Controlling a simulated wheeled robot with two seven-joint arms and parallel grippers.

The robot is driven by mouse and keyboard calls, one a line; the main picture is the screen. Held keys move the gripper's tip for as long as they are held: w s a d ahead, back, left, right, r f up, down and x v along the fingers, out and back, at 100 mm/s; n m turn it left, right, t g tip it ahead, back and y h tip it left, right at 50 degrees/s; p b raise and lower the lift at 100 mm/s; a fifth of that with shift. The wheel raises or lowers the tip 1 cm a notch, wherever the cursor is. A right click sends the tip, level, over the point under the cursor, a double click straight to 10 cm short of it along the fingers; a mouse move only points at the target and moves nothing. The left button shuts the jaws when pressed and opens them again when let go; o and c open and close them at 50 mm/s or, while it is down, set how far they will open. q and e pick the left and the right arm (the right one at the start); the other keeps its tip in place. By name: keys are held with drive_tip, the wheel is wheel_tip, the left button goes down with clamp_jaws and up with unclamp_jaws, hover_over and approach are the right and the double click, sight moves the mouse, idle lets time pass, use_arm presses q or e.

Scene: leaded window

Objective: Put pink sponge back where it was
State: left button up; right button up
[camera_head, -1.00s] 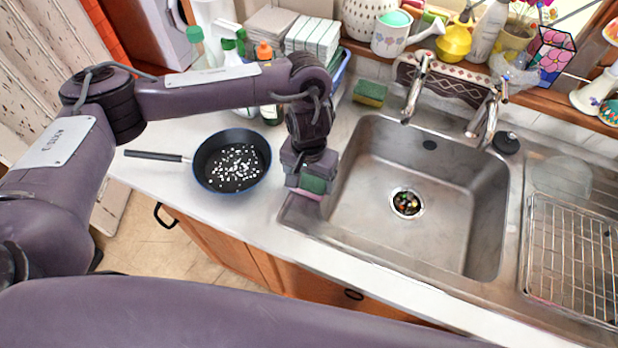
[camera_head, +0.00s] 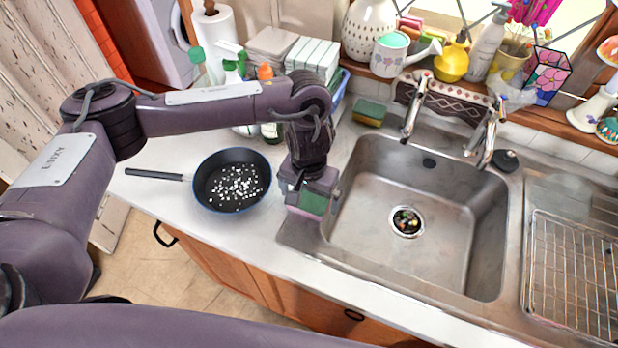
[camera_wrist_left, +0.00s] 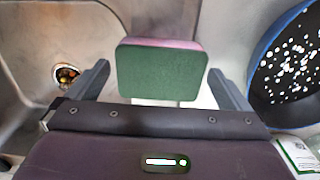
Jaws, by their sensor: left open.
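The pink sponge (camera_head: 313,204), with a green top face and a pink layer below, is at the left rim of the sink beside the counter. It also shows in the left wrist view (camera_wrist_left: 161,72). My left gripper (camera_head: 309,193) points down over it and is open. In the left wrist view the fingers of my left gripper (camera_wrist_left: 154,88) stand either side of the sponge, with a visible gap on both sides. What lies directly under the sponge is mostly hidden. My right gripper is not in view.
A frying pan (camera_head: 232,181) with white bits stands on the counter to the left. The steel sink (camera_head: 450,240) is on the right, with two taps behind it. A green and yellow sponge (camera_head: 369,112) lies behind the sink. A wire rack (camera_head: 575,270) is at far right.

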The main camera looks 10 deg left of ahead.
sight(309, 198)
use_arm(q)
wheel_tip(309, 198, up, 11)
idle(0.3)
idle(0.5)
